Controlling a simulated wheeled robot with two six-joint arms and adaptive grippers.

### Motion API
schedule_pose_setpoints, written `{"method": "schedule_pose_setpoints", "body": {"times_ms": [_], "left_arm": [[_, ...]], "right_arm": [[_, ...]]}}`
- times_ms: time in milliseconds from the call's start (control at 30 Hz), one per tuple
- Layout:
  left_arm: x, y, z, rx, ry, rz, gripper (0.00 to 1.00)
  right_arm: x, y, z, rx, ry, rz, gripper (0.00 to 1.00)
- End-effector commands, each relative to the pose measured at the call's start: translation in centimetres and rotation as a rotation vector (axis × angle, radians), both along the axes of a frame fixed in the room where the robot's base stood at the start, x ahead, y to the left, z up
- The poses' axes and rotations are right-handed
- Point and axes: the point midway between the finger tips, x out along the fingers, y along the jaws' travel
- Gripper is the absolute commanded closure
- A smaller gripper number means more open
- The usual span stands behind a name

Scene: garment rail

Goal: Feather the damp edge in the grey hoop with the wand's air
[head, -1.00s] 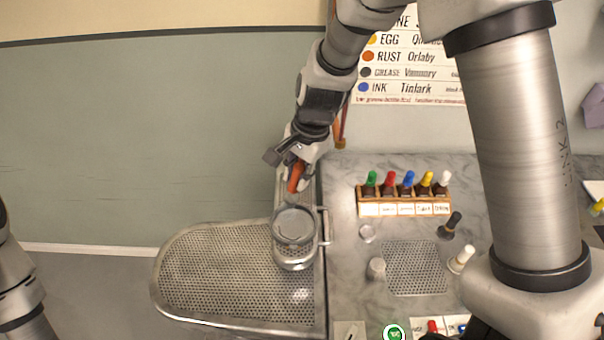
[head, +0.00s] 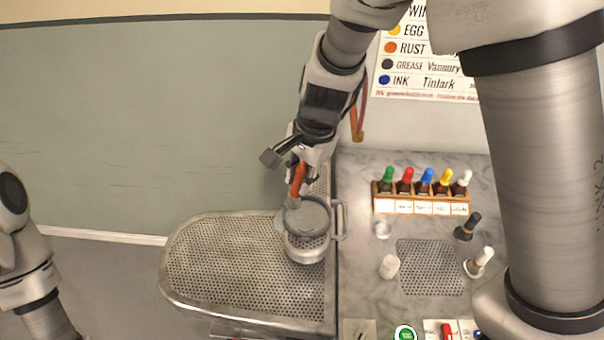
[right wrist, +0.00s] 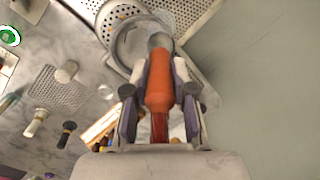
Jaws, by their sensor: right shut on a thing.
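The grey hoop (head: 328,217) is a round metal ring clamped above the perforated steel board (head: 215,258), with a bracket on its right side. It also shows in the right wrist view (right wrist: 119,47). My right gripper (head: 298,180) is shut on the orange wand (head: 298,178), which also fills the middle of the right wrist view (right wrist: 160,82). The wand points down, its grey front end (right wrist: 158,41) over the hoop's rim; I cannot tell whether they touch. No damp edge can be made out. My left gripper is outside the head view; only part of that arm shows.
Right of the board, a marble counter holds a wooden rack (head: 420,205) of several colour-capped bottles. The board's left part is clear.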

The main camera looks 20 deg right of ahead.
Motion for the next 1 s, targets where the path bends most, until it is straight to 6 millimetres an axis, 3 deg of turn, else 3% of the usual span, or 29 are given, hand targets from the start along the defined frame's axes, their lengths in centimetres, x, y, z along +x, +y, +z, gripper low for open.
{"method": "schedule_pose_setpoints", "body": {"times_ms": [567,1000], "left_arm": [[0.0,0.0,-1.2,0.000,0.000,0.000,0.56],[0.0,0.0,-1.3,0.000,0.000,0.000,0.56]], "right_arm": [[-2.4,0.3,0.0,0.000,0.000,0.000,1.00],[-4.4,-0.7,0.1,0.001,0.000,-0.001,1.00]]}}
